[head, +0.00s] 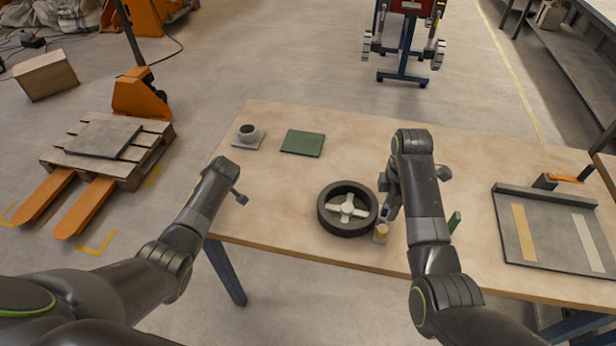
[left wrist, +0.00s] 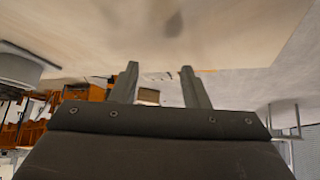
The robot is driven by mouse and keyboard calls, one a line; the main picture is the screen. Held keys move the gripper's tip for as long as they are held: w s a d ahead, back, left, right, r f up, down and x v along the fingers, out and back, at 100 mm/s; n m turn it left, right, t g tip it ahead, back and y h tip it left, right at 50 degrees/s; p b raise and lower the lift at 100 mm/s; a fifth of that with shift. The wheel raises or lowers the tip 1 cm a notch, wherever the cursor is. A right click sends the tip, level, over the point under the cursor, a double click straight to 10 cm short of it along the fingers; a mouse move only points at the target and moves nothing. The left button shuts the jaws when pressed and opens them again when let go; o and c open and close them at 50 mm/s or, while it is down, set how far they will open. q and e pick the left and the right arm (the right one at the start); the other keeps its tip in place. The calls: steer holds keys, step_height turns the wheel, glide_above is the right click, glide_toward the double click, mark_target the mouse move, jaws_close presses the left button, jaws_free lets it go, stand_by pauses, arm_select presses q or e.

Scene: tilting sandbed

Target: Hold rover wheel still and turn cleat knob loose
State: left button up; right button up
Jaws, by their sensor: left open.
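The rover wheel (head: 328,222), a black tyre with a pale spoked hub, lies flat near the table's front middle. A small brass-coloured knob (head: 381,231), which looks like the cleat knob, stands on a small block at the wheel's right front edge. My right gripper (head: 386,212) is pointed down close to the wheel's right side, just behind the knob. My arm partly hides its fingers, so I cannot tell whether they touch anything. My left gripper (head: 241,197) is by the table's left edge, well apart from the wheel; its open, empty fingers show in the left wrist view (left wrist: 160,82).
A dark cup (head: 248,131) on a small mat and a green cloth (head: 303,143) lie at the back left. A grey tray (head: 508,238) with two strips sits at the right. A green object (head: 455,221) is partly behind my right arm. The table is clear left of the wheel.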

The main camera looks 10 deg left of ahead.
arm_select(q)
steer(key=w+d+r+g+h, duration=0.1)
steer(key=d+r+h, duration=0.15)
steer(key=d, duration=0.75)
steer(key=w+d+r+g+h, duration=0.1)
steer(key=d+r, duration=0.3)
steer(key=d, duration=0.6)
steer(key=m+g+h, duration=0.2)
steer(key=m+h, duration=0.1)
glide_toward(329, 218)
step_height(329, 218, down, 11)
steer(key=shift+s+f, duration=0.15)
jaws_close()
